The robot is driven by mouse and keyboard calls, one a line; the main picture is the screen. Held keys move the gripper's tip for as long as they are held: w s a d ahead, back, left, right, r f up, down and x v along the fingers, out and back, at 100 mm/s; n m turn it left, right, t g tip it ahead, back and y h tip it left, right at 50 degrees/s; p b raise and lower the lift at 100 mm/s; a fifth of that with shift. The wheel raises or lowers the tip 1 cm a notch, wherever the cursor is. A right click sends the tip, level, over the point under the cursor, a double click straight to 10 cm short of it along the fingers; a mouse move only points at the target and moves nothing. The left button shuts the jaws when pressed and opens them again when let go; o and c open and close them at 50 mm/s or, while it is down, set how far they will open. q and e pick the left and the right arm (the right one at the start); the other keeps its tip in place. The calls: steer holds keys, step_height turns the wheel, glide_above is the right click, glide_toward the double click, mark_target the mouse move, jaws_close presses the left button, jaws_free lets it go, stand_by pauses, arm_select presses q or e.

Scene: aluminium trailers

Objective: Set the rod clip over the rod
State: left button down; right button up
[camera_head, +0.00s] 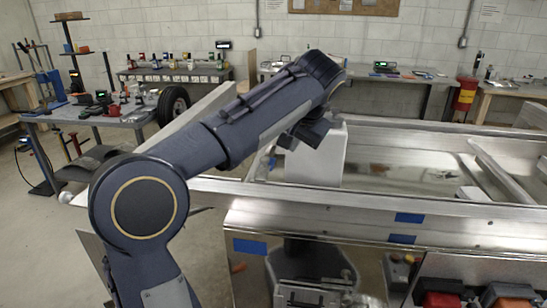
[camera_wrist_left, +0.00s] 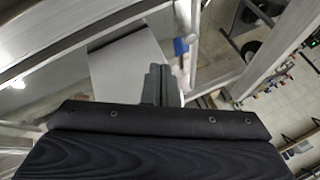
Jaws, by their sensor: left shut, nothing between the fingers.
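My left arm crosses the head view from the lower left. My left gripper (camera_head: 288,140) hangs at its far end over the trailer, beside a white box-like block (camera_head: 322,165), partly hidden by my own wrist. In the left wrist view the dark fingers (camera_wrist_left: 160,84) are together with nothing between them, in front of a pale flat panel (camera_wrist_left: 125,65). I cannot make out the rod clip or the rod in either view. My right gripper is not in view.
The aluminium trailer (camera_head: 390,208) fills the right side, with raised rails and blue tape pieces (camera_head: 409,217). Red and orange items (camera_head: 441,299) sit at the lower right. A tool table (camera_head: 70,113) and a tire (camera_head: 173,104) stand at the left. Open floor lies at far left.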

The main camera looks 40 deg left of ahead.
arm_select(q)
glide_toward(263, 168)
steer(key=w+d+f, duration=0.3)
steer(key=shift+w+a+f+p, duration=0.15)
steer(key=shift+a+p, duration=0.2)
steer(key=shift+a, duration=0.6)
steer(key=shift+w+a+f+p, duration=0.1)
steer(key=shift+a+p, duration=0.2)
steer(key=shift+a, duration=0.6)
